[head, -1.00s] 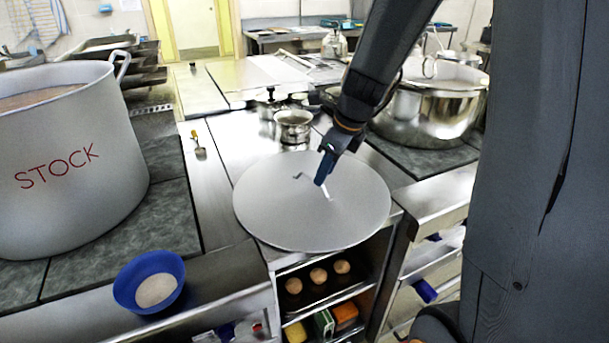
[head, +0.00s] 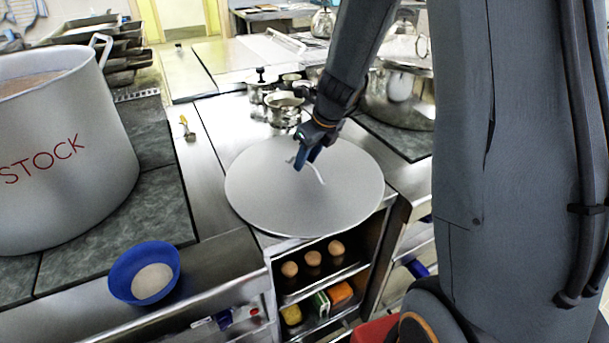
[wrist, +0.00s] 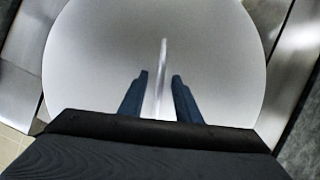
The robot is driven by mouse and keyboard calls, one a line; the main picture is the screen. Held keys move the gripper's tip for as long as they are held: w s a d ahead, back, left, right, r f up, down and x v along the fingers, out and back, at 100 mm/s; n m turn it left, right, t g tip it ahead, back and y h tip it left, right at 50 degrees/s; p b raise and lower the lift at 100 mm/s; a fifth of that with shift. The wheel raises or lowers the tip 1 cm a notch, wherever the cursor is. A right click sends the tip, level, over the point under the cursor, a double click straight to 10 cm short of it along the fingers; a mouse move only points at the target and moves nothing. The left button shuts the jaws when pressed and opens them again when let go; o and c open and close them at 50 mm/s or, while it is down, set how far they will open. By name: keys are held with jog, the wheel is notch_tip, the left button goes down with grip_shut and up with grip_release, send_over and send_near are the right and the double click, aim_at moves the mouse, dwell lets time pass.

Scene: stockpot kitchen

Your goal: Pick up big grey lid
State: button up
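The big grey lid (head: 262,192) is a wide flat disc lying on the steel counter, with a thin strap handle (head: 318,172) across its middle. It fills most of the wrist view (wrist: 90,60), where the handle (wrist: 163,60) runs up the picture between my fingers. My gripper (head: 303,163) is over the lid's middle, at the handle. In the wrist view my gripper (wrist: 160,78) is open, with one blue finger on each side of the handle and a gap to each. The near end of the handle is hidden behind my gripper's body.
A large pot marked STOCK (head: 60,150) stands at left, with a blue bowl (head: 145,272) in front of it. Small pots (head: 284,108) stand behind the lid. A big steel pot (head: 400,95) is at right. Shelves (head: 315,275) with eggs lie below the lid.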

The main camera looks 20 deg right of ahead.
grip_shut()
dwell(1.4)
